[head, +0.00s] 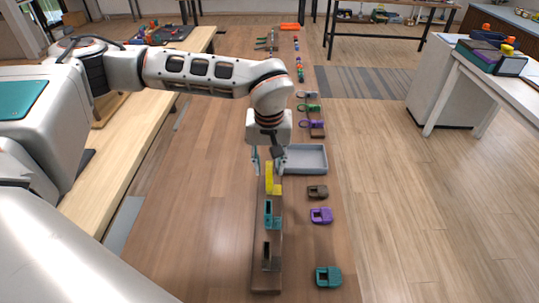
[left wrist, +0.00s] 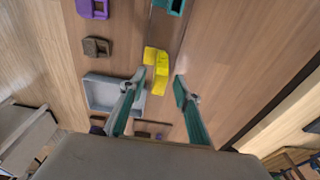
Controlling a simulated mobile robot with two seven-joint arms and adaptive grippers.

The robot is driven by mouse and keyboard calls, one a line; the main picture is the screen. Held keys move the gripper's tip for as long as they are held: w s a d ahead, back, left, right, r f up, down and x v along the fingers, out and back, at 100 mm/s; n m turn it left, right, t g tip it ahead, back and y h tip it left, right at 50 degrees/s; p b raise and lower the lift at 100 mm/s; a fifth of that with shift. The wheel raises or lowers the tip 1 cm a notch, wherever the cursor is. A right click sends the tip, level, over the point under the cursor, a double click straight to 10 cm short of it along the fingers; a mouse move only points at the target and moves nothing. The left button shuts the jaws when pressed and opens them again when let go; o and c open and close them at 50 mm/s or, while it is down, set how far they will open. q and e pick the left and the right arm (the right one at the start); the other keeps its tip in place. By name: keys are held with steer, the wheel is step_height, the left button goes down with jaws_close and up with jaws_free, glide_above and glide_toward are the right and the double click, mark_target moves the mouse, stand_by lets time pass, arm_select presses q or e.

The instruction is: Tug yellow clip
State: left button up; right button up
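The yellow clip (head: 269,178) stands on a long wooden strip (head: 266,286), behind a teal clip (head: 268,215) and a dark brown clip (head: 267,258). My left gripper (head: 267,161) points down just over the yellow clip. In the left wrist view the yellow clip (left wrist: 156,70) lies ahead of the gap between the fingers of my left gripper (left wrist: 157,86). The fingers are apart and nothing is gripped; I cannot tell whether they touch the clip. My right gripper is in neither view.
A grey tray (head: 305,158) lies right beside the gripper. Loose brown (head: 318,192), purple (head: 321,215) and teal (head: 327,276) parts lie to the right of the strip. More coloured parts sit further back. The surface left of the strip is clear.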

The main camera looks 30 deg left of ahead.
arm_select(q)
steer(key=shift+w+f, duration=0.1)
steer(key=shift+f, duration=0.9)
jaws_close()
jaws_free()
